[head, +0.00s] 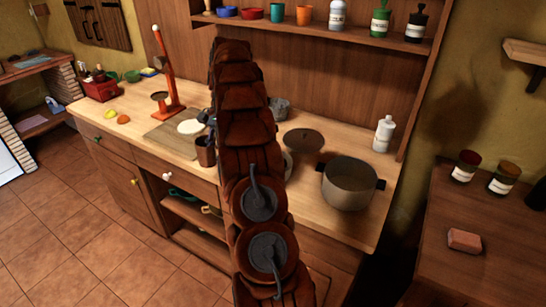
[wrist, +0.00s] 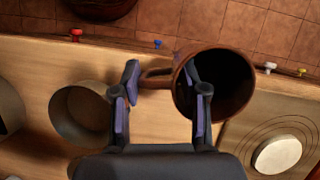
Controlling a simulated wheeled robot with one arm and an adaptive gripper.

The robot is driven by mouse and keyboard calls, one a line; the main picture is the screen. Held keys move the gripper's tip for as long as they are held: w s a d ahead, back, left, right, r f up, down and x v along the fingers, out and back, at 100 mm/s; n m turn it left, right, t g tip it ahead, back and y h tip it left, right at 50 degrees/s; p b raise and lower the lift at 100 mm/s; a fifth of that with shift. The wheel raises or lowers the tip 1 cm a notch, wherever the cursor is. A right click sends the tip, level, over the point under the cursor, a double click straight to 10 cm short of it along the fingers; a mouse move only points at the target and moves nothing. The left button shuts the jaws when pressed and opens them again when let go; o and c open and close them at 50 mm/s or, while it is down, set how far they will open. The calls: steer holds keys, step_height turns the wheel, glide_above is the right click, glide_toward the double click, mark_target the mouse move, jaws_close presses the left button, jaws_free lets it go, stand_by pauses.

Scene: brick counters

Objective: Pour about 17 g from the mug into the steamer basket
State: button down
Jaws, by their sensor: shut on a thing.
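The brown mug (wrist: 238,55) is tipped toward the camera in the wrist view, its dark mouth showing; I cannot make out its contents. My gripper (wrist: 162,88) has its fingers either side of the mug's handle and is shut on the mug. In the head view the mug (head: 205,156) is at the counter's front edge, left of my arm. A round, light-walled vessel, apparently the steamer basket (wrist: 60,128), stands on the counter left of the mug in the wrist view, apart from it. In the head view my arm hides most of this basket (head: 288,166).
A large pot (head: 348,188) stands right of my arm. A board (head: 165,138) with a white disc (head: 190,127) lies to the left, before a red stand (head: 166,70). A white bottle (head: 384,134) stands at the back right. Drawer knobs line the counter's front.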

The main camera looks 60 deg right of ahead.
steer(key=s+d+r+m+t+p, duration=0.1)
steer(key=s+d+r+m+p, duration=0.15)
steer(key=s+d, duration=0.45)
steer(key=s+d+r+m+t+p, duration=0.1)
steer(key=s+d+r+m+t, duration=0.1)
steer(key=s+d+r+m, duration=0.35)
steer(key=s+d+f+m+b, duration=0.1)
steer(key=s+d+f, duration=0.2)
steer(key=s, duration=0.3)
steer(key=s+d+f+m+t+h+b, duration=0.1)
steer(key=s+d+f+m, duration=0.1)
steer(key=s, duration=0.4)
step_height(320, 180, down, 2)
steer(key=shift+d+f+m, duration=0.1)
steer(key=shift+d+m, duration=0.2)
steer(key=shift+d, duration=0.55)
steer(key=shift+a+b, duration=0.1)
steer(key=shift+b, duration=0.25)
